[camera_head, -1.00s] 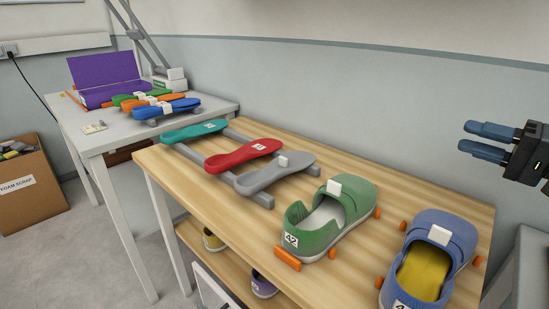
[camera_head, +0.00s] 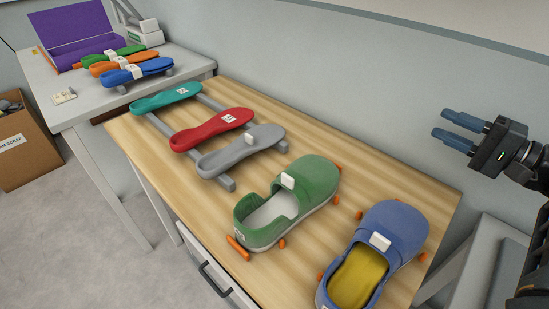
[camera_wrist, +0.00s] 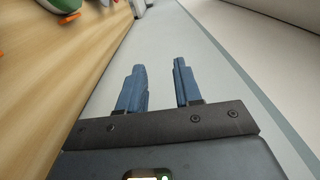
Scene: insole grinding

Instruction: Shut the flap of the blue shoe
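The blue shoe (camera_head: 398,230) stands at the right end of the wooden table, its toe pointing to the back right. A yellow insole (camera_head: 357,277) shows inside it. A white tab (camera_head: 380,241) sits on its upper at the front edge of the opening; I cannot tell whether the flap is raised. My gripper (camera_head: 446,126) is in the air above and to the right of the shoe, well apart from it. In the wrist view my gripper's two blue fingers (camera_wrist: 158,80) are apart with nothing between them; the blue shoe is not in that view.
A green shoe (camera_head: 318,180) stands left of the blue shoe, with orange pegs (camera_head: 239,248) around both. Grey, red and teal insoles lie on a grey rack (camera_head: 222,181). A grey table (camera_head: 190,69) behind holds more insoles and a purple box (camera_head: 72,36). A wall runs behind.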

